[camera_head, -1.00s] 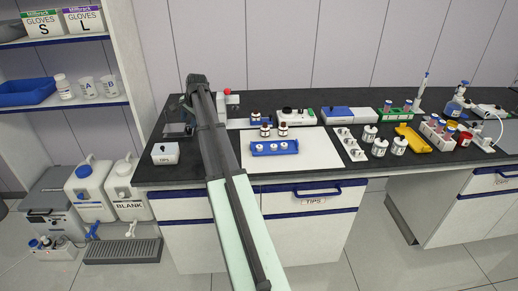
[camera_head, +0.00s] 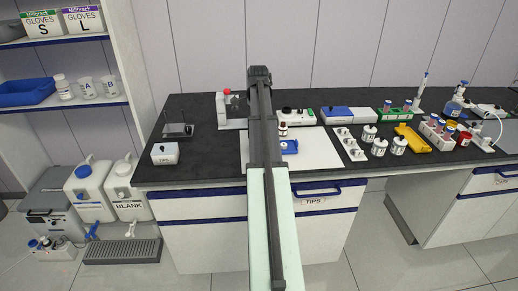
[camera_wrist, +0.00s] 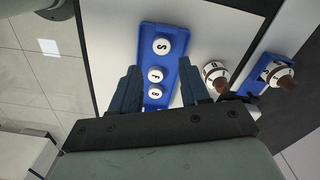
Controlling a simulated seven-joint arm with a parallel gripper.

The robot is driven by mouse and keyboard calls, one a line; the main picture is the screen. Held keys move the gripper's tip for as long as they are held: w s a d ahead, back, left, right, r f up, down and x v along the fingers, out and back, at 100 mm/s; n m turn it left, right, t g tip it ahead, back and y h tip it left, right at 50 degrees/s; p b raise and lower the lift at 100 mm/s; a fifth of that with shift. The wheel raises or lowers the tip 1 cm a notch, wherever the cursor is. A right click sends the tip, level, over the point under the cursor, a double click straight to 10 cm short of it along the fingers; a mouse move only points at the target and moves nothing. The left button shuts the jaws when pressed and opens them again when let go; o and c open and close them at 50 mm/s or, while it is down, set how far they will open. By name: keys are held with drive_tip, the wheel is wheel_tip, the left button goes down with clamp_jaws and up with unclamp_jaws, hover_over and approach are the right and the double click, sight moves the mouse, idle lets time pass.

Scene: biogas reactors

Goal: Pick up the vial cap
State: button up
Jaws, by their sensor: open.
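A blue tray (camera_wrist: 147,45) holds a row of white round caps in the wrist view. The caps are marked with dark letters: one like S (camera_wrist: 161,46), one like F (camera_wrist: 155,75), and one (camera_wrist: 154,92) whose letter is hard to read. My gripper (camera_wrist: 159,66) is open and empty, its two dark fingers on either side of the tray in the picture. I cannot tell its height above the caps. In the head view my arm hides most of the tray (camera_head: 290,147) and the gripper.
A brown vial (camera_wrist: 214,72) stands beside the tray, and another (camera_wrist: 280,74) is at a blue holder (camera_wrist: 252,82). White bottles (camera_head: 379,147) and a yellow tray (camera_head: 413,139) are to the right. A white box (camera_head: 165,154) stands left; the black counter (camera_head: 215,155) between is clear.

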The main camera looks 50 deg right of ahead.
drive_tip(key=shift+d+f, duration=0.2)
drive_tip(key=shift+f, duration=4.3)
drive_tip(key=c, duration=0.7)
drive_tip(key=shift+c, duration=0.2)
wheel_tip(320, 180, up, 10)
drive_tip(key=f, duration=0.1)
drive_tip(key=shift+m, duration=0.3)
drive_tip(key=w+d+r, duration=0.1)
drive_tip(key=w+d, duration=0.9)
drive_tip(key=w+d+r, duration=0.1)
drive_tip(key=w+d, duration=0.4)
drive_tip(key=shift+w+d+r, duration=0.25)
drive_tip(key=shift+d+r, duration=0.1)
drive_tip(key=shift+d, duration=0.05)
drive_tip(key=shift+w+d, duration=0.15)
